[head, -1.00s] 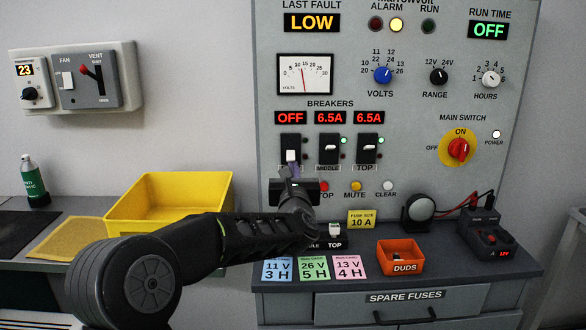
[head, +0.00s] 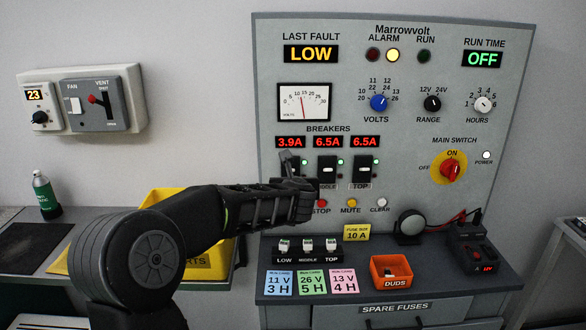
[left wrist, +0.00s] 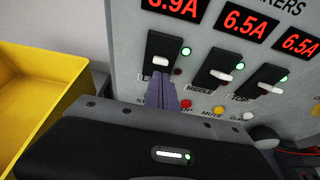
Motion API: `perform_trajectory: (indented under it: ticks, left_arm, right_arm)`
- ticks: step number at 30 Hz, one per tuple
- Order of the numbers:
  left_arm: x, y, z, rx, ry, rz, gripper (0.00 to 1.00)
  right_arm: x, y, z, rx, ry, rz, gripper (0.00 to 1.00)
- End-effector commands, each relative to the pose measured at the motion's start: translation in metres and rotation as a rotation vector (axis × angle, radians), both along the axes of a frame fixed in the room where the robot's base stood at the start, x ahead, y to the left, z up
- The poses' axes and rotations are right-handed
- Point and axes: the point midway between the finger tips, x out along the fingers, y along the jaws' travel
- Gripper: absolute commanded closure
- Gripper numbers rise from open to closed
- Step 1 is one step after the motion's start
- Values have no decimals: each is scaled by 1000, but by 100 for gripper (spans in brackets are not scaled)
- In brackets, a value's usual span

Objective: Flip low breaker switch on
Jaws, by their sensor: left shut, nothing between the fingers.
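The low breaker (left wrist: 162,50) is the leftmost of three black breaker switches on the grey panel. Its display (head: 290,142) reads 3.9A, and the small lamp beside it is lit green (left wrist: 186,51). In the left wrist view its white lever (left wrist: 160,61) shows just above my fingertips. My left gripper (head: 287,160) is shut and empty, its fingers pointing up in front of this breaker; they also show in the left wrist view (left wrist: 166,88). Whether they touch the lever is unclear. In the head view my gripper covers much of the switch. My right gripper is out of view.
The middle breaker (head: 327,169) and top breaker (head: 364,169) stand to the right, both displays reading 6.5A. Stop, mute (head: 351,203) and clear buttons sit below. A yellow bin (left wrist: 35,95) is left of the panel. An orange duds bin (head: 391,277) stands on the ledge.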

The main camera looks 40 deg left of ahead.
Motion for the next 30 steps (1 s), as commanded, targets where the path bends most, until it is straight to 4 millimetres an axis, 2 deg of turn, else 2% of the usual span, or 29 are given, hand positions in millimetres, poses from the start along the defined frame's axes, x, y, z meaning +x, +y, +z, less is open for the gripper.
perform_trajectory:
  ticks: [1, 5, 18, 30]
  left_arm:
    - [0, 0, -8, 0, 4, 0, 100]
    - [-1, 0, -8, 0, 2, 1, 100]
    - [0, 0, 8, 1, 1, 1, 100]
    - [-1, 0, 8, 0, 2, 1, 100]
  right_arm:
    - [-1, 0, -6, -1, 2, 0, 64]
    - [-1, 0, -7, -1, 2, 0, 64]
    - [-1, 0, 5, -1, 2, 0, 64]
    - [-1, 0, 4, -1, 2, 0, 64]
